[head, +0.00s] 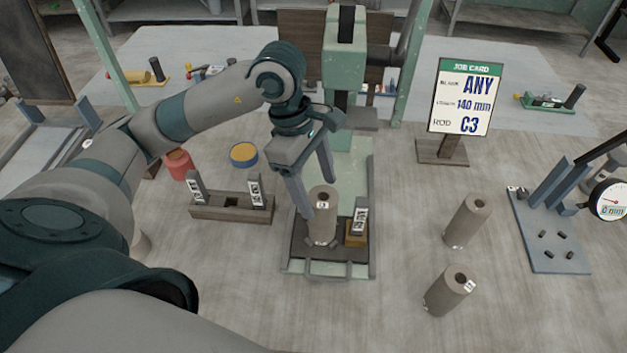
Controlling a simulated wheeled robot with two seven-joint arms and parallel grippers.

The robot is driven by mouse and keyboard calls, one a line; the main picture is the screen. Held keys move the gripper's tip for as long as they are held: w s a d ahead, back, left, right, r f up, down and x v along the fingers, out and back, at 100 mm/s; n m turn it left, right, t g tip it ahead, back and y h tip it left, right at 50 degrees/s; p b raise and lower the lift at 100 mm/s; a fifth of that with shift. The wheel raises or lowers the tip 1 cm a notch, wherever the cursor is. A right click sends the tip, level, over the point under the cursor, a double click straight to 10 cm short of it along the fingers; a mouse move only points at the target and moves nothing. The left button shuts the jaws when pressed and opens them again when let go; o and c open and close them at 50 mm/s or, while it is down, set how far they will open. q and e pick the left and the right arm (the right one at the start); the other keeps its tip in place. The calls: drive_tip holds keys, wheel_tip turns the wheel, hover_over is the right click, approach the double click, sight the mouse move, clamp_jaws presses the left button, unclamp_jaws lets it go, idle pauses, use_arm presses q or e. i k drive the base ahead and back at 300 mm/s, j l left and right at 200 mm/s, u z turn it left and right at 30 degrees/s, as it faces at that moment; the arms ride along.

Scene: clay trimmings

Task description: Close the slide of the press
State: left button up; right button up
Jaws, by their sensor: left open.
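The green press (345,70) stands at the back centre, with its frame running down to a base toward me. The dark slide (300,248) is at the front of the base, with a bar handle (328,278) along its near edge. A grey-brown hollow cylinder (322,228) with a small label stands upright on the slide. Beside it is a yellowish block (355,240) with a labelled grey upright. My left gripper (318,198) is open, pointing down at the top of this cylinder. I cannot tell whether its fingers touch it. My right gripper is not in view.
Two more hollow cylinders, a farther one (468,222) and a nearer one (448,290), stand to the right. A wooden rack (230,213) stands left of the slide. A job card (465,97) reads C3. A dial gauge (608,198) is far right. The front right is clear.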

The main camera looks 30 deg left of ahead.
sight(344, 248)
drive_tip(key=u, duration=0.75)
